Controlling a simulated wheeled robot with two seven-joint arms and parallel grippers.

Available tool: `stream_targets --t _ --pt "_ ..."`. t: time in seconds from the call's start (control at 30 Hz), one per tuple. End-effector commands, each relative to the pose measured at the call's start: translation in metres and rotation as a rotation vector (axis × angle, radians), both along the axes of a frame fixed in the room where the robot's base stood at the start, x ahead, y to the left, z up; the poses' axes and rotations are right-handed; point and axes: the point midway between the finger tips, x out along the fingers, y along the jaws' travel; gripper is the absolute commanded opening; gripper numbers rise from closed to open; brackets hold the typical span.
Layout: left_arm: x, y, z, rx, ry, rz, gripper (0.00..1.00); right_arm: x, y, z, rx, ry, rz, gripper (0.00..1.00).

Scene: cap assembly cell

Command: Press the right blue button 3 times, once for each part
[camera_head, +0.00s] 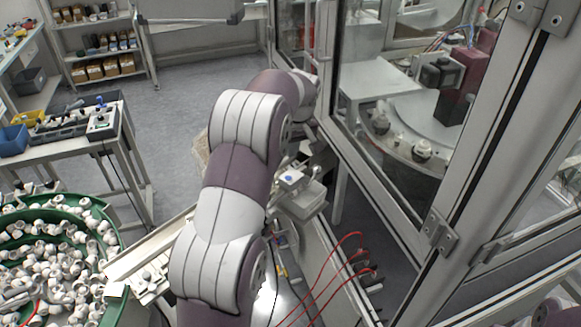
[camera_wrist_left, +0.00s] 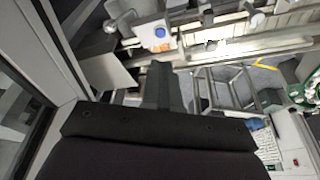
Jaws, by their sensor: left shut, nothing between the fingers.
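A blue button (camera_head: 291,177) sits on top of a small light grey box beside my left arm in the head view. A blue button on a white box also shows in the left wrist view (camera_wrist_left: 160,32). My left gripper (camera_wrist_left: 160,68) is shut and empty, with its dark fingertips just below that button in the picture; I see no clear contact. In the head view my left arm bends away toward the glass enclosure, and its fingers cannot be made out. My right gripper is not in view.
A green bowl feeder (camera_head: 112,238) full of white parts stands at lower left. A work table (camera_head: 78,134) with bins is behind it. The framed glass enclosure (camera_head: 385,190) stands close on the right. Red cables (camera_head: 330,262) loop in front of it. Open floor lies at the back left.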

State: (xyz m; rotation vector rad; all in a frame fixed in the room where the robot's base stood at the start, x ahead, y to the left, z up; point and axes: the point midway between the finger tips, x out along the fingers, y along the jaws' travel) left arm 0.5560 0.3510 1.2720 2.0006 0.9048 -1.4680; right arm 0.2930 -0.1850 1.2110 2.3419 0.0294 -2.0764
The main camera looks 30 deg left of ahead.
Motion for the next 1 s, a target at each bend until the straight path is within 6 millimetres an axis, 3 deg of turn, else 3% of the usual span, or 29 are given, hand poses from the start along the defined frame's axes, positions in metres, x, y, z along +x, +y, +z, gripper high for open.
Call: stream_targets --t 0.1,0.23,1.0 --pt "-0.002 -0.004 0.018 0.0 -0.003 -0.001 0.0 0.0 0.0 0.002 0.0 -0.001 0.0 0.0" --pt "-0.004 -0.006 0.027 0.0 -0.003 -0.001 0.0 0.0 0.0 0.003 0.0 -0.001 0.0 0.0" --pt "-0.004 -0.006 0.028 0.001 -0.003 -0.001 0.0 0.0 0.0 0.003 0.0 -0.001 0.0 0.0"
